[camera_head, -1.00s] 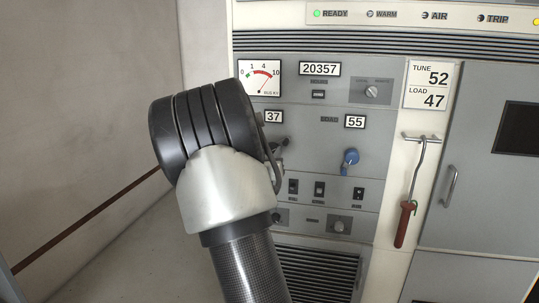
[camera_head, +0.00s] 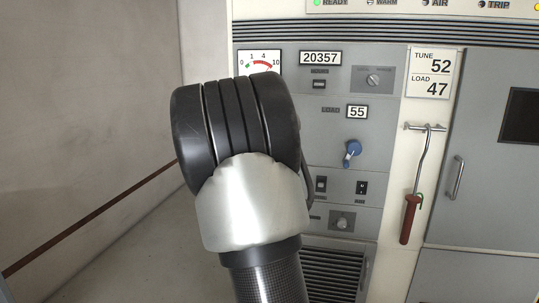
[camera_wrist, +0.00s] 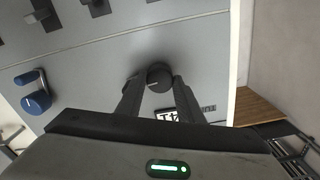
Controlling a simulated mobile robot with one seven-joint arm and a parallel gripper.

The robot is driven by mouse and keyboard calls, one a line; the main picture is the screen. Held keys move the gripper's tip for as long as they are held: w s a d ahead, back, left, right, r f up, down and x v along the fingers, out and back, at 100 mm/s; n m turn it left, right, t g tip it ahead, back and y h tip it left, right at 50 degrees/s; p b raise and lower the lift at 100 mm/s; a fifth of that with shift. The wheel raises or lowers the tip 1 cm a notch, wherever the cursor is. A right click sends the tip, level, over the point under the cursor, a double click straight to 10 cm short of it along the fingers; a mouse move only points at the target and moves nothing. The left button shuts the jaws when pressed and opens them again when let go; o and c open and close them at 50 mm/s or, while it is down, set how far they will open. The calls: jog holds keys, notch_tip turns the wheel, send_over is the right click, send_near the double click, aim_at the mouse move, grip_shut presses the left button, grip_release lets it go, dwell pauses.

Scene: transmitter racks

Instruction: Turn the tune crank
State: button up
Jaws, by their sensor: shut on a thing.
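In the wrist view, the dark tune crank (camera_wrist: 159,76) sits on the grey panel, with its round knob between my fingers. My gripper (camera_wrist: 158,88) is shut on it, one finger on each side. A small tune readout (camera_wrist: 172,115) shows partly behind the fingers, too cut off to read. In the head view my arm hides the tune crank, its readout and my gripper. The placard (camera_head: 430,73) reads TUNE 52, LOAD 47.
The blue load crank (camera_head: 351,153) is right of my arm, under the load readout (camera_head: 357,112) showing 55; it also shows in the wrist view (camera_wrist: 36,91). Switches (camera_head: 321,185) sit below. A red-handled hook (camera_head: 409,218) hangs at right. A wall (camera_head: 90,120) stands left.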

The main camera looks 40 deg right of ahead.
jog(key=shift+f+m+b, duration=0.1)
jog(key=shift+m+b, duration=0.4)
jog(key=shift+m, duration=0.1)
jog(key=o, duration=1.1)
jog(key=shift+c, duration=0.2)
jog(key=shift+a, duration=0.1)
jog(key=p+v, duration=0.2)
jog(key=v, duration=1.5)
jog(key=shift+s+a, duration=0.1)
